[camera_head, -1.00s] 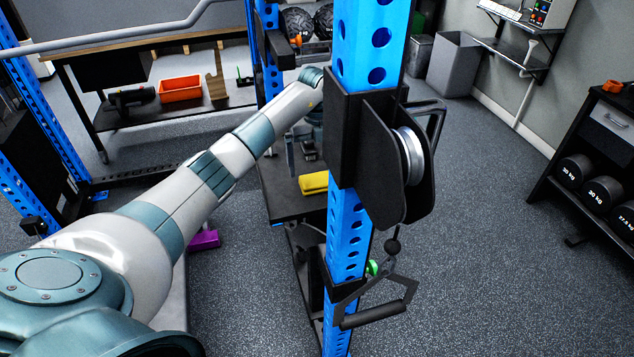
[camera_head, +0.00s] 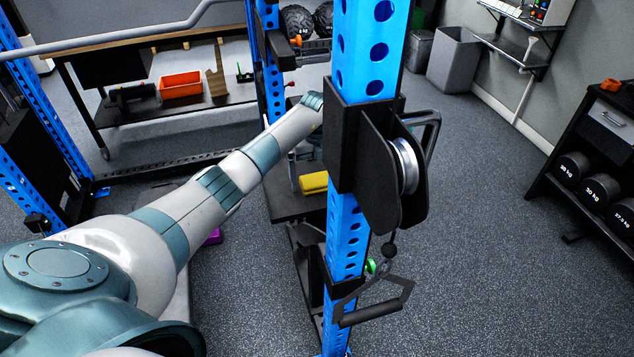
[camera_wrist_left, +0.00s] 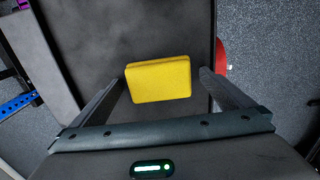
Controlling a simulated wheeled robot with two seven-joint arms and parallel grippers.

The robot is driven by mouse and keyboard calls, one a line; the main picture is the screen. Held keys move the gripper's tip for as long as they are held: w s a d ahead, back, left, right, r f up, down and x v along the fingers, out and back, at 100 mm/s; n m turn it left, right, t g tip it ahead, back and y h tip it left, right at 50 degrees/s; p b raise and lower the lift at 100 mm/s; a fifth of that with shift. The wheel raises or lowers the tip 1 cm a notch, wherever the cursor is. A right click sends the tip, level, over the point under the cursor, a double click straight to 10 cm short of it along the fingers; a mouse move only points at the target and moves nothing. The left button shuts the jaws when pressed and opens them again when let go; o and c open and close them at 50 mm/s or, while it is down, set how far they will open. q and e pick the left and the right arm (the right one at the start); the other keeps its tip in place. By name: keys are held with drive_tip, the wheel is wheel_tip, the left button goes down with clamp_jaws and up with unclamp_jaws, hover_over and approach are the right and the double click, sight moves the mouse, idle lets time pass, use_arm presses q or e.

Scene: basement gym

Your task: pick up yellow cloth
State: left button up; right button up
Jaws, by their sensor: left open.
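The yellow cloth (camera_head: 313,182) is a folded, block-like piece on a dark bench top (camera_head: 292,208), just left of the blue post. In the left wrist view, the cloth (camera_wrist_left: 158,80) lies flat between the two spread fingers of my left gripper (camera_wrist_left: 163,79), with a gap on each side. The fingers are open and hold nothing. In the head view my left arm reaches in from the left, and its gripper is mostly hidden behind the post and its black bracket. My right gripper does not show.
A blue perforated post (camera_head: 346,235) with a black pulley bracket (camera_head: 385,170) and a hanging handle (camera_head: 375,305) stands in front of the bench. A shelf at the back left holds an orange bin (camera_head: 181,87). A dumbbell rack (camera_head: 570,125) stands right. Floor between is clear.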

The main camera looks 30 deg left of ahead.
sight(317, 179)
use_arm(q)
drive_tip(key=c, duration=1.1)
drive_tip(key=shift+r+b, duration=0.6)
drive_tip(key=shift+r, duration=0.2)
wheel_tip(317, 179, up, 2)
drive_tip(key=shift+r+b, duration=0.25)
drive_tip(key=shift+b, duration=0.35)
drive_tip(key=s+d+r, duration=0.2)
drive_tip(key=d, duration=0.1)
drive_tip(key=s+d+r+b, duration=0.1)
drive_tip(key=s+d+r, duration=0.1)
drive_tip(key=s, duration=0.1)
drive_tip(key=s+d+r+b, duration=0.1)
drive_tip(key=s+d+r, duration=0.1)
drive_tip(key=d+r, duration=0.1)
drive_tip(key=shift+s+d, duration=0.35)
drive_tip(key=shift+s, duration=0.05)
